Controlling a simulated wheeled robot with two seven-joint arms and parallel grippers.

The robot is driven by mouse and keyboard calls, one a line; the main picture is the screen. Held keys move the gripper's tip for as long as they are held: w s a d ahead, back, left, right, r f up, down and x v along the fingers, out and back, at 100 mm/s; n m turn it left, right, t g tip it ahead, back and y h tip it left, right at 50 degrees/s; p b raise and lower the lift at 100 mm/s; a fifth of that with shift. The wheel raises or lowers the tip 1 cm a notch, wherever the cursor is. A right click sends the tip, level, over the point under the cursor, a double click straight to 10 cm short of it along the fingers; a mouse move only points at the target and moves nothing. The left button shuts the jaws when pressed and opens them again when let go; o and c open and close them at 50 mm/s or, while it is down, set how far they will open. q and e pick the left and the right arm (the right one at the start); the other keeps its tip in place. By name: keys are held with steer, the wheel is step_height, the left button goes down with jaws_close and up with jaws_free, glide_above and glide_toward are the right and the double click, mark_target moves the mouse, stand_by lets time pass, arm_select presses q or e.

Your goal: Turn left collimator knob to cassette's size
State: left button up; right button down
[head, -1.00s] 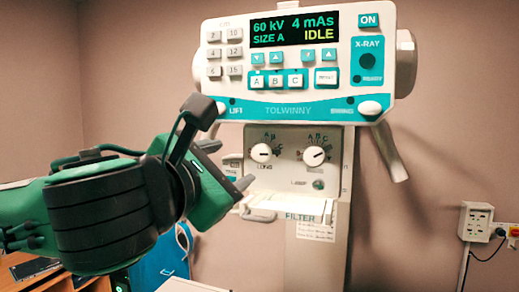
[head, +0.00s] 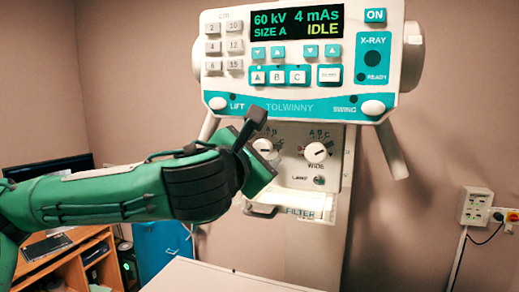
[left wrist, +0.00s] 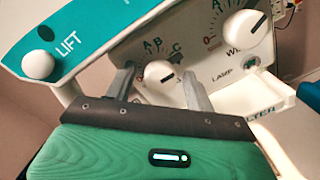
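The left collimator knob (left wrist: 157,83) is white and round with a dark pointer line, below the letters A, B and C. In the left wrist view its line points to the upper right, toward the C side. My left gripper (left wrist: 159,74) is open, with one grey finger on each side of this knob; I cannot tell whether they touch it. In the head view my left gripper (head: 262,158) hides much of the left knob (head: 262,144). The display (head: 296,23) reads SIZE A and IDLE. No cassette shows.
The right knob (head: 317,152) sits close beside the left one, with a lamp button (head: 319,180) below. The control panel (head: 290,106) overhangs the knobs. A filter tray (head: 305,202) juts out underneath. A pale table top (head: 215,277) lies below.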

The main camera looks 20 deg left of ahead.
arm_select(q)
steer(key=c, duration=0.7)
steer(key=shift+c, duration=1)
arm_select(e)
steer(key=shift+w, duration=0.45)
arm_select(q)
steer(key=shift+n, duration=0.3)
arm_select(e)
steer(key=shift+f, duration=0.2)
arm_select(q)
steer(key=n+b, duration=0.2)
steer(key=shift+f+n, duration=0.15)
steer(key=shift+n, duration=0.25)
steer(key=n+b, duration=0.2)
steer(key=n, duration=0.2)
steer(key=shift+n, duration=0.3)
steer(key=n+b, duration=0.2)
steer(key=n, duration=0.2)
steer(key=shift+n+t+b, duration=0.3)
steer(key=shift+n+y+b, duration=0.3)
steer(key=shift+n+b, duration=0.5)
steer(key=shift+n, duration=1.1)
arm_select(e)
step_height(320, 180, down, 8)
steer(key=shift+r, duration=0.15)
arm_select(q)
steer(key=shift+r, duration=0.2)
